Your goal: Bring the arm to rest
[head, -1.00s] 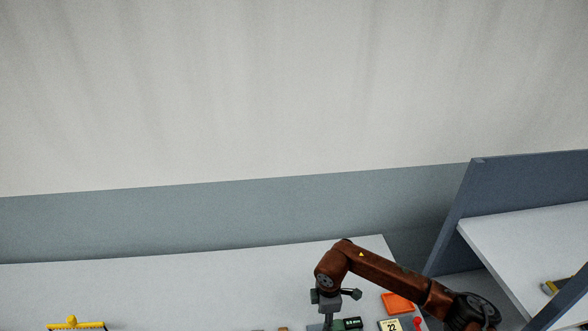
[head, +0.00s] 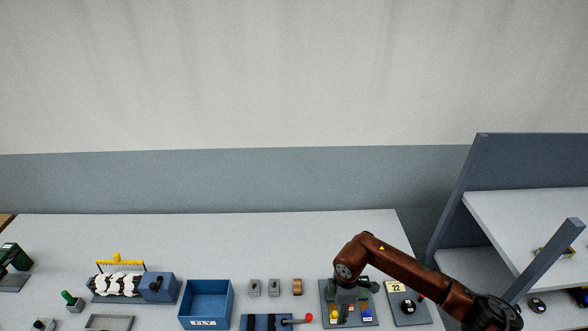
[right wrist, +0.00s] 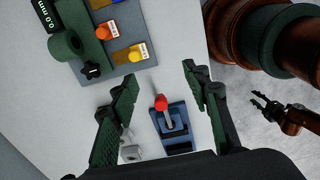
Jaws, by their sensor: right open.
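My right arm, rust-brown, reaches in from the lower right of the head view. My right gripper (head: 347,300) hangs from it above the front of the table, over a grey panel with coloured parts. In the right wrist view my right gripper (right wrist: 159,82) has its two green-padded fingers wide apart, with nothing held between them. A red-knobbed lever (right wrist: 162,104) on a blue base shows below, between the fingers. A smaller dark gripper on a brown arm, my left gripper (right wrist: 262,104), shows at the right of that view, fingers apart and empty. The head view does not show it.
The panel (head: 327,296) stands beside a plate with a "22" card (head: 397,287). A blue bin (head: 207,299), a cow-patterned roller (head: 117,284) and the red-knobbed lever (head: 309,318) lie leftward. A shelf unit (head: 475,165) stands right. The table's back (head: 200,240) is clear.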

